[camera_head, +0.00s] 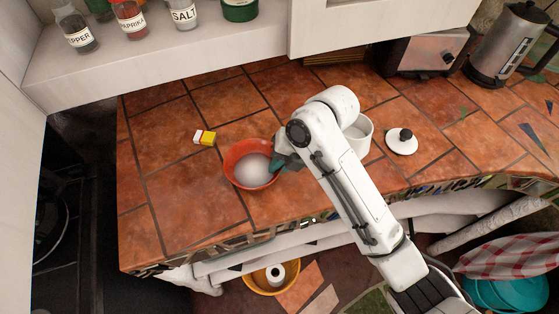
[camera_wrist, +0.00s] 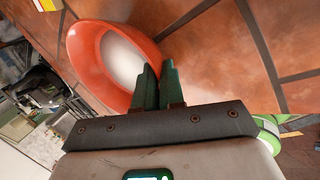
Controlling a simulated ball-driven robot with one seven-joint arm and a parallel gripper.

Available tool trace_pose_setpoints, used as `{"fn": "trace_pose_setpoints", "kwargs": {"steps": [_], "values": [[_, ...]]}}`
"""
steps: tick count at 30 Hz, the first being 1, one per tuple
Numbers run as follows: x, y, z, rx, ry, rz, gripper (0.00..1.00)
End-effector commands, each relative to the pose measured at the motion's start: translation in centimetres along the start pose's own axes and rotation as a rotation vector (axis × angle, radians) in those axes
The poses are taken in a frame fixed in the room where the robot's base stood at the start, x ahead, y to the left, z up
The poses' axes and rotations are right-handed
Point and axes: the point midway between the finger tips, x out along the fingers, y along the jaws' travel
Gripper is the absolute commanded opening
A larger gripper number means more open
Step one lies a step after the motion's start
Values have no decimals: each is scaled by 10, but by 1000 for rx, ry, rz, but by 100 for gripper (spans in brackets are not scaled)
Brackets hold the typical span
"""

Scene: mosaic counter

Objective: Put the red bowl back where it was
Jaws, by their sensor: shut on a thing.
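The red bowl (camera_head: 236,158) is at the middle of the tiled counter, with a white fill or white inner surface. It also shows in the wrist view (camera_wrist: 91,76). My gripper (camera_head: 276,164) is at the bowl's right side, its green fingers (camera_wrist: 154,78) shut on the rim. The arm comes in from the lower right. I cannot tell whether the bowl touches the counter or is slightly raised. The fingers hide a small part of the rim.
A small yellow, red and white box (camera_head: 204,137) lies up and left of the bowl. A white pot (camera_head: 358,134) stands behind my arm, with a white lid (camera_head: 401,141) beside it. A toaster (camera_head: 424,54) and kettle (camera_head: 507,43) stand at the back right. The counter's left part is clear.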

Motion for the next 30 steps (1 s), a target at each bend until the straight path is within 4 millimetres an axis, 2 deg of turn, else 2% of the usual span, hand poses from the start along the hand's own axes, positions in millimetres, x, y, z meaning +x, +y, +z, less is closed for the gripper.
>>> {"fn": "trace_pose_setpoints", "kwargs": {"steps": [8, 9, 16, 25, 30], "values": [[3, -2, 0, 0, -2, 1, 0], [2, -1, 0, 1, -1, 0, 12], [2, -1, 0, 1, -1, 0, 34], [-1, 0, 0, 1, -1, 0, 34], [-19, -1, 2, 1, -6, 2, 34]]}}
